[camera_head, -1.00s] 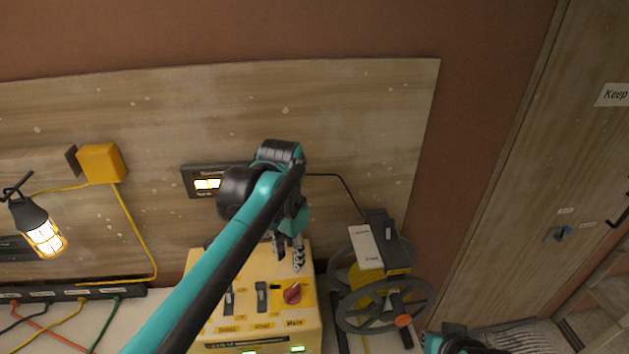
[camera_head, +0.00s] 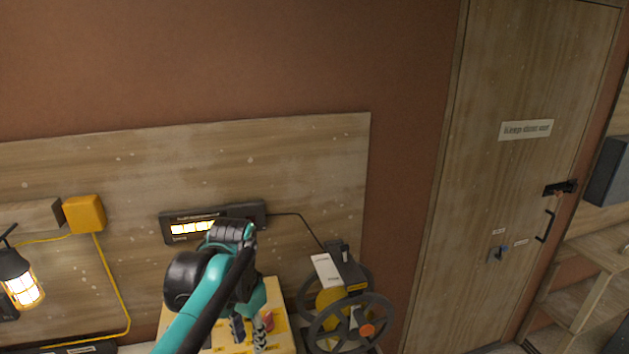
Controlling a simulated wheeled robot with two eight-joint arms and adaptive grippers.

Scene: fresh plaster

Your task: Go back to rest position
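My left arm comes in from the bottom left of the head view. My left gripper (camera_head: 249,335) points down over the yellow control box (camera_head: 282,318), close to its red knob (camera_head: 267,320). Its fingers show a gap between them, and I see nothing held there. I cannot tell whether it touches the box. The lower part of the box is cut off by the picture's edge. My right gripper is not in the picture.
A cable reel (camera_head: 345,312) stands right of the box. A lit display (camera_head: 213,222) is on the wooden board behind my arm. A lit caged lamp (camera_head: 22,287) hangs at the left. A wooden door (camera_head: 487,200) and shelves (camera_head: 590,290) are at the right.

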